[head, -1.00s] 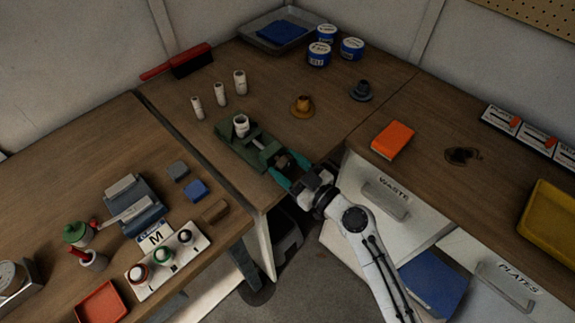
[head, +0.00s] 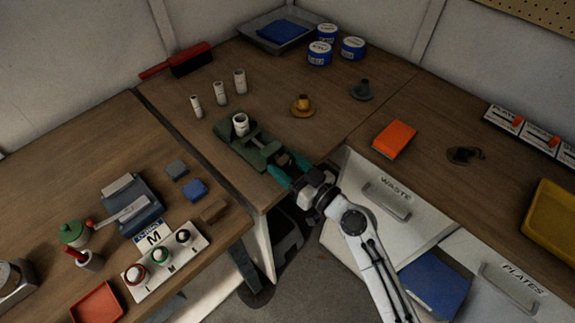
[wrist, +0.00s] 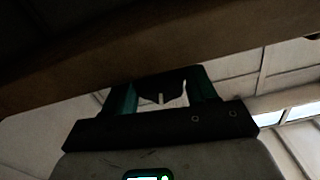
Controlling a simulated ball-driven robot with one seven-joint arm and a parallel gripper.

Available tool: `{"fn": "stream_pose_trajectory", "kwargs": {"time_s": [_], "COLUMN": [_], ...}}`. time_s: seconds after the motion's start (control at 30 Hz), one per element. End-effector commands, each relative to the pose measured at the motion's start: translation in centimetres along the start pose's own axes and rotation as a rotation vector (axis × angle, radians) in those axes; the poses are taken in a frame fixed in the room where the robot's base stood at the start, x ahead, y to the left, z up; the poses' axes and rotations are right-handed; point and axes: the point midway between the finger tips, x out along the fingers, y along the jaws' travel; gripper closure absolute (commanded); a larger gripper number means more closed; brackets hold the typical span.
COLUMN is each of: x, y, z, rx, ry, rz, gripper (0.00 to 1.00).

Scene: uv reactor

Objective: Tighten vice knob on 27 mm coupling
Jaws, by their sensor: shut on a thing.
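The green vice (head: 255,150) sits near the corner edge of the middle bench. A white coupling (head: 240,124) stands upright between its jaws at the far end. My gripper (head: 287,166), with teal fingers, is at the near end of the vice and shut on the dark vice knob. The knob is mostly hidden by the fingers in the head view. In the wrist view the dark knob (wrist: 162,86) shows between the two teal fingers, below the bench edge.
Three white couplings (head: 220,93) stand behind the vice. An amber flanged piece (head: 302,105) and a grey one (head: 362,90) stand to the right. Drawers lie below the right bench (head: 470,190).

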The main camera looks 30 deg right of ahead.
Motion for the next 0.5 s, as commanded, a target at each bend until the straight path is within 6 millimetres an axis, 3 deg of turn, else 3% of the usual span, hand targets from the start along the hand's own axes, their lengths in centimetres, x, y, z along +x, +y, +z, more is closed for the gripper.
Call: {"fn": "stream_pose_trajectory", "kwargs": {"time_s": [0.1, 0.13, 0.37, 0.5], "x": [-0.01, -0.01, -0.01, -0.01], "y": [-0.01, -0.01, 0.00, 0.00], "z": [0.03, 0.03, 0.03, 0.02], "rx": [-0.001, -0.001, -0.002, -0.002], "ry": [-0.001, -0.001, -0.001, -0.001], "rz": [0.000, 0.000, 0.000, 0.000], "gripper": [0.74, 0.41, 0.20, 0.20]}}
